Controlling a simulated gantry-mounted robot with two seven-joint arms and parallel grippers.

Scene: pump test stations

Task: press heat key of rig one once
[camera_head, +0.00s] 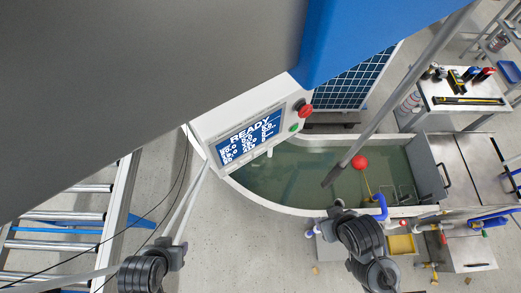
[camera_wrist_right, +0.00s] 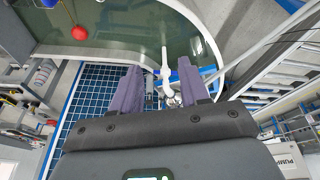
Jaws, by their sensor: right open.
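A white control box (camera_head: 203,125) with a blue lit screen (camera_head: 248,141) reading READY stands over the rim of a water tank in the head view. A red knob (camera_head: 305,110) and a green button (camera_head: 294,128) sit on its right side. Key labels are too small to read, so I cannot pick out the heat key. My right gripper (camera_wrist_right: 160,84) shows in the right wrist view with its two purple-grey fingers apart and nothing held between them. The tank and a white pipe show beyond the fingers. I cannot make out my left gripper's fingers in the head view.
The water tank (camera_head: 240,190) holds green water and a red ball float (camera_head: 360,162). A blue-framed grid panel (camera_head: 362,80) stands behind it. A roller conveyor (camera_head: 65,215) is at left, a tool cart (camera_head: 465,105) at right. Bare floor (camera_head: 235,240) lies in front.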

